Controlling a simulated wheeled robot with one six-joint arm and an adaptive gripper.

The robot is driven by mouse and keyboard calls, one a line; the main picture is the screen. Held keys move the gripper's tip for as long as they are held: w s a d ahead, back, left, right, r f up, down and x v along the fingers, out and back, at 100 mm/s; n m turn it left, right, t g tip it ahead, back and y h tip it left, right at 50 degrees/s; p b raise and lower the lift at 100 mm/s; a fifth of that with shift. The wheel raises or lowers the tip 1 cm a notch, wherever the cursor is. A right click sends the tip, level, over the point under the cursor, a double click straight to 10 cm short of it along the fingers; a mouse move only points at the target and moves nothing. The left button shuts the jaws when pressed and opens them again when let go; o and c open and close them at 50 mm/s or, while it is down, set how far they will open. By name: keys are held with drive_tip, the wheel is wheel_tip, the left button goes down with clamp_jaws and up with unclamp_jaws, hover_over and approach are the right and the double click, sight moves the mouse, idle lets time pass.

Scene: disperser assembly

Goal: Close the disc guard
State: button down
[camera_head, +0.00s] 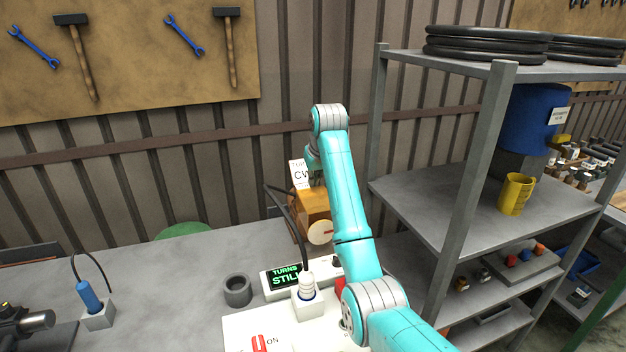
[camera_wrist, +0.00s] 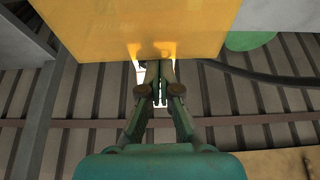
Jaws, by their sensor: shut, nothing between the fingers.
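An orange-yellow box-shaped part (camera_head: 314,203), which may be the disc guard, stands at the back of the bench, partly behind my arm. A pale round face with a red mark (camera_head: 320,232) shows at its front. I cannot tell whether the guard is open or shut. In the wrist view a large flat yellow-orange face (camera_wrist: 140,25) fills the upper middle. My gripper (camera_wrist: 155,68) is shut and empty, with its fingertips at the near edge of that face. Contact cannot be told. In the head view my arm mostly hides the gripper.
A display (camera_head: 283,278) reads "TURNS STILL". A white sign (camera_head: 299,174) stands behind the box. A white panel with a red switch (camera_head: 259,343), a plug with a black cable (camera_head: 306,288) and a dark cup (camera_head: 238,291) are in front. A grey shelf (camera_head: 430,205) stands close on the right.

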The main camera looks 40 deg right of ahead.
drive_tip(key=shift+s, duration=0.1)
drive_tip(key=shift+s+a+t, duration=0.1)
drive_tip(key=shift+s+t, duration=0.05)
drive_tip(key=shift+t, duration=0.45)
